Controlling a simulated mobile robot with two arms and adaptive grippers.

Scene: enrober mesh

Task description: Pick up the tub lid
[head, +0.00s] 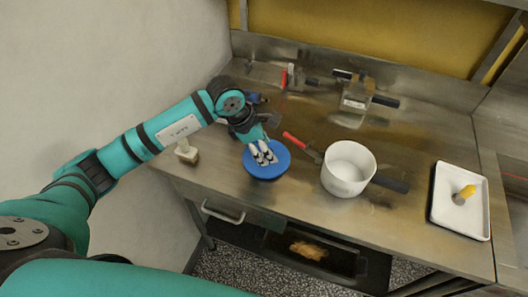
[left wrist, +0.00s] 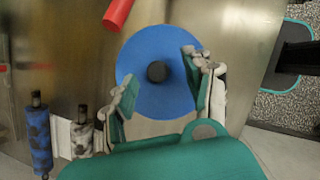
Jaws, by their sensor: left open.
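The tub lid is a round blue disc (head: 267,172) lying on the steel bench near its front edge. In the left wrist view the blue lid (left wrist: 145,96) shows a dark round knob (left wrist: 157,71) at its middle. My left gripper (head: 262,157) is over the lid, its fingers pointing down. I cannot tell whether the fingertips touch the lid. My right gripper is not in view.
A white tub (head: 349,169) stands open right of the lid, with a red-handled tool (head: 301,146) between them. A white tray (head: 461,223) holding a yellow-handled item (head: 464,194) is at the right. A small jar-like item (head: 187,152) stands left of the lid. Metal fittings (head: 357,95) stand behind.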

